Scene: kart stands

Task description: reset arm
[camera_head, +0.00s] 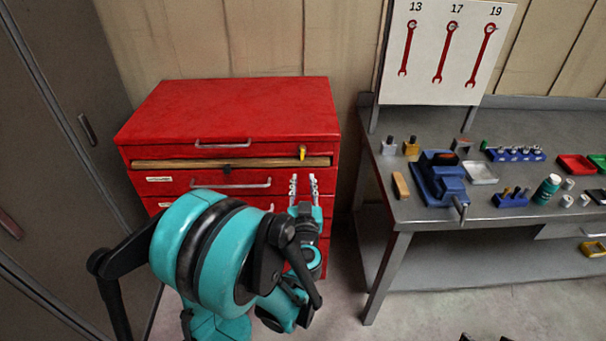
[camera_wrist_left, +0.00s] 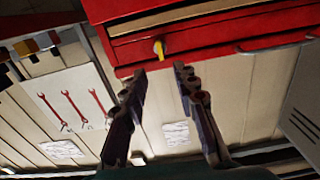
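My left gripper (camera_head: 304,182) is in front of the red tool cabinet (camera_head: 235,105), its two fingers pointing up and apart with nothing between them. In the left wrist view the fingers (camera_wrist_left: 160,75) are also spread and empty, with the cabinet beyond them. A yellow key-like piece (camera_wrist_left: 159,48) on the cabinet front shows there, apart from the fingertips. Dark tips, probably my right gripper (camera_head: 484,338), barely show at the bottom edge of the head view. Its opening cannot be judged.
A grey workbench (camera_head: 408,210) stands at the right with a blue vise (camera_head: 440,180) and small parts. A white wrench board (camera_head: 445,50) rises behind it. A dark locker (camera_head: 55,150) stands at the left. Floor shows between cabinet and bench.

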